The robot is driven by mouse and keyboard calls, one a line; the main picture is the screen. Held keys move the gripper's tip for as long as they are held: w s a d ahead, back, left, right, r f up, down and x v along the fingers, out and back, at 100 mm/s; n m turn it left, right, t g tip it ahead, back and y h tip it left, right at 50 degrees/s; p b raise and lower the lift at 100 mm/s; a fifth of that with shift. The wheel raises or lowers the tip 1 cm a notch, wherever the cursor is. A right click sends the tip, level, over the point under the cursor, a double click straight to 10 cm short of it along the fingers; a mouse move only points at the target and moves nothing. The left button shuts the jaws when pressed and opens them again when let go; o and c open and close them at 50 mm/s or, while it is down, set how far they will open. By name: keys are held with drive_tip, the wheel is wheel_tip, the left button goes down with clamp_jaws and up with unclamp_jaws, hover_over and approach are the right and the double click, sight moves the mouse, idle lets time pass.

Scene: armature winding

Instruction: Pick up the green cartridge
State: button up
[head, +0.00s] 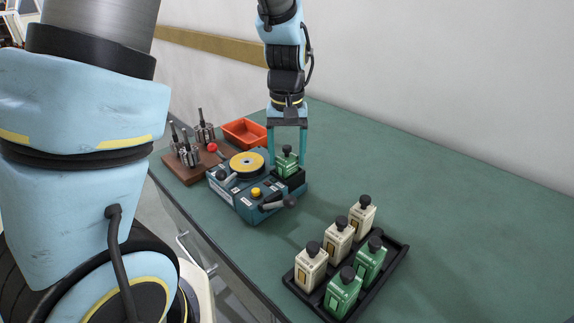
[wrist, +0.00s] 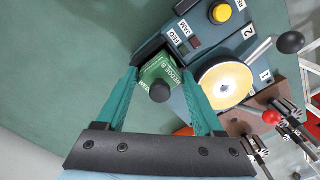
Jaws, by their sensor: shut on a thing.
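A green cartridge (head: 286,164) with a black knob stands in the black holder at the back right of the blue winding machine (head: 258,214). My gripper (head: 288,152) reaches down over it, with one teal finger on each side, shut on it. The wrist view shows the same green cartridge (wrist: 162,72), with lettering on its top, between the fingers. I cannot tell whether it is still fully seated in the holder. Two other green cartridges (head: 343,293) stand in the black tray (head: 384,284) at the front right.
Several cream cartridges (head: 311,267) share the tray. A brown board (head: 195,170) with metal armatures and a red knob, and an orange bin (head: 244,132), lie left of and behind the machine. The machine has a yellow button, a disc and a black-knobbed lever. The green table is clear at right.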

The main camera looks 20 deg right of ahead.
drive_tip(key=shift+r, duration=0.1)
wheel_tip(320, 180, up, 10)
drive_tip(key=shift+f+b, duration=0.1)
drive_tip(key=shift+b, duration=0.35)
